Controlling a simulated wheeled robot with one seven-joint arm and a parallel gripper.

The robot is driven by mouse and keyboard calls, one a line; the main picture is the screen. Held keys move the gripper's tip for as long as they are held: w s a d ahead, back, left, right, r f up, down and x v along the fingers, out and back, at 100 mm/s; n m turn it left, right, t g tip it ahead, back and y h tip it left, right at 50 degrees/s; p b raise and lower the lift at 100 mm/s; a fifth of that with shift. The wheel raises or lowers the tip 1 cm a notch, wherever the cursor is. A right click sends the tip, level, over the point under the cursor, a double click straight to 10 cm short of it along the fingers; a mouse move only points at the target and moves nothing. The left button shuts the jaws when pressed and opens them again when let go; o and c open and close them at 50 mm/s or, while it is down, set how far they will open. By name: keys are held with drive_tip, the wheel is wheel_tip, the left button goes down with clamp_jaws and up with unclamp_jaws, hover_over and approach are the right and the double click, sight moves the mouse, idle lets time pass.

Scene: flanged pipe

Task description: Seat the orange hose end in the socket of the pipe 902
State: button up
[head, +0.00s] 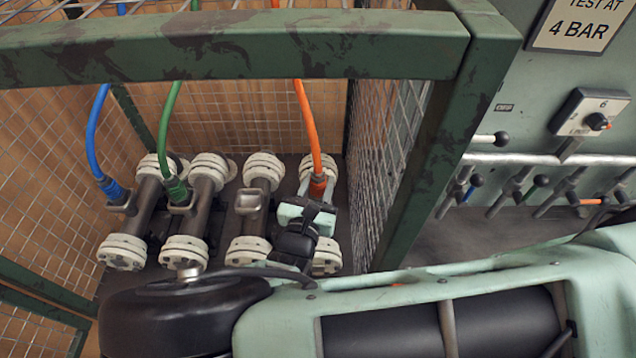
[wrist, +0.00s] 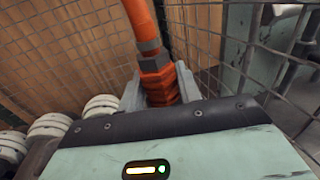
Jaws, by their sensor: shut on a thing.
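My gripper (head: 316,198) is shut on the orange hose end (head: 318,186), over the rightmost flanged pipe (head: 328,168). In the wrist view the ribbed orange hose end (wrist: 158,82) stands roughly upright between the two pale fingers of my gripper (wrist: 160,90), its hose rising above. My gripper and wrist hide the middle of that pipe and any socket there, so I cannot tell whether the hose end touches it. The neighbouring pipe to the left has an empty square socket (head: 251,202). No pipe number is readable, so I cannot tell which is 902.
A blue hose end (head: 116,192) and a green hose end (head: 177,190) stand at the sockets of the two left pipes. A green cage beam (head: 230,48) crosses above. Mesh (head: 385,150) closes the right side, near my gripper. Valve levers (head: 515,182) are outside the cage.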

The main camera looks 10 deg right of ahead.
drive_tip(key=shift+f+b, duration=0.3)
drive_tip(key=shift+f, duration=0.3)
drive_tip(key=o, duration=1.3)
drive_tip(key=shift+c, duration=0.2)
drive_tip(key=shift+s+a, duration=0.1)
